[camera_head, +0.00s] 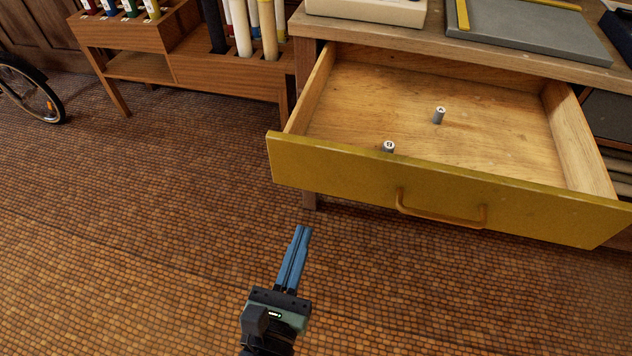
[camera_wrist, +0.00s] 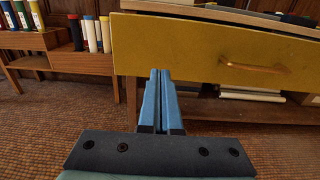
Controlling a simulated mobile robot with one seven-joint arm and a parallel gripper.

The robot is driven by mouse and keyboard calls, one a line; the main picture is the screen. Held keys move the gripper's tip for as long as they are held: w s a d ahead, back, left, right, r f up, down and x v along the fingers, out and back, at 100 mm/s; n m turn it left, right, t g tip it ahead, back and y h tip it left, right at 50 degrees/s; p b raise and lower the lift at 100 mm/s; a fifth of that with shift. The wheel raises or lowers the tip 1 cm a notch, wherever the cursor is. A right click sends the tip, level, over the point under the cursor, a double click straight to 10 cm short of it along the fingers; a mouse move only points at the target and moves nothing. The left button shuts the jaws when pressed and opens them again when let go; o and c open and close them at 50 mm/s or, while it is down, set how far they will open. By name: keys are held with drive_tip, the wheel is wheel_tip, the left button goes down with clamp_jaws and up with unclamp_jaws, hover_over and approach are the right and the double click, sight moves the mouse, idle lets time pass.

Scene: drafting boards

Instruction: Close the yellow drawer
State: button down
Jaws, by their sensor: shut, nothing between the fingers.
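The yellow drawer (camera_head: 350,176) stands pulled well out of the wooden desk, with its inside in plain view in the head view. Its front carries a brown bar handle (camera_head: 441,209). In the wrist view the yellow front (camera_wrist: 180,46) and the handle (camera_wrist: 255,66) show ahead and to the right. My gripper (camera_head: 303,229) has its blue fingers shut together and empty. It is in front of the drawer, left of the handle, apart from the front. It also shows in the wrist view (camera_wrist: 160,72). Two small grey cylinders (camera_head: 439,115) (camera_head: 389,147) stand in the drawer.
The desk top (camera_head: 480,52) holds a pale box (camera_head: 368,10) and a grey board (camera_head: 530,38). A wooden rack (camera_head: 225,72) with rolled tubes stands left of the desk. A bicycle wheel (camera_head: 30,92) is at far left. The tiled floor (camera_head: 130,230) in front is clear.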

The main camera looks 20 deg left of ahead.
sight(323, 172)
drive_tip(key=w, duration=1.1)
